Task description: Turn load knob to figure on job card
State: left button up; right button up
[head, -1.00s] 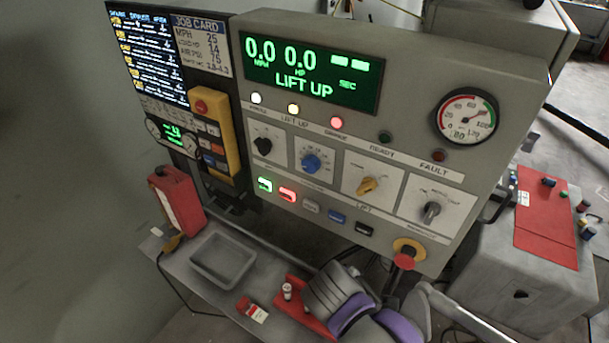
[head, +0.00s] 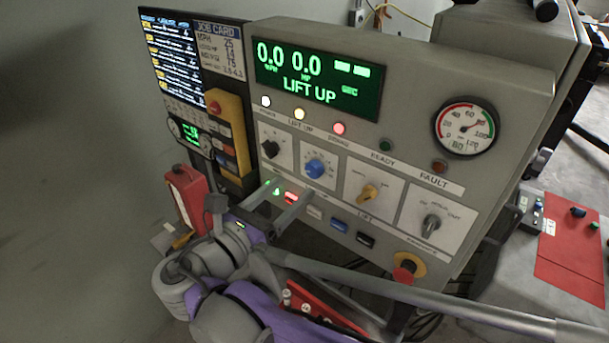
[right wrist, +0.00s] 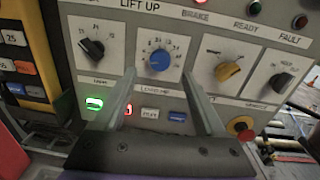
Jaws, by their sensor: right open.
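The job card (head: 220,55) hangs left of the console display and reads MPH 25, load HP 14, air PSI 75. The blue knob (head: 314,168) sits second from left in the console's knob row, with a number scale around it; I take it as the load knob, though its label is too small to read. It also shows in the right wrist view (right wrist: 159,61). My right gripper (head: 291,188) is open and empty, below and in front of the blue knob. In the right wrist view its fingers (right wrist: 159,80) stand either side of the knob, apart from it. My left gripper is out of view.
A black knob (head: 271,148) is left of the blue one; yellow (head: 368,193) and grey (head: 432,224) selectors are right. Lit buttons (head: 291,198) lie just below. A red emergency stop (head: 405,270) sticks out lower right. The display (head: 318,80) reads 0.0, 0.0, LIFT UP.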

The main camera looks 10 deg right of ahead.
aim_at(311, 171)
jog(key=x, duration=0.5)
jog(key=shift+w+d, duration=0.15)
jog(key=shift+d, duration=0.05)
grip_shut()
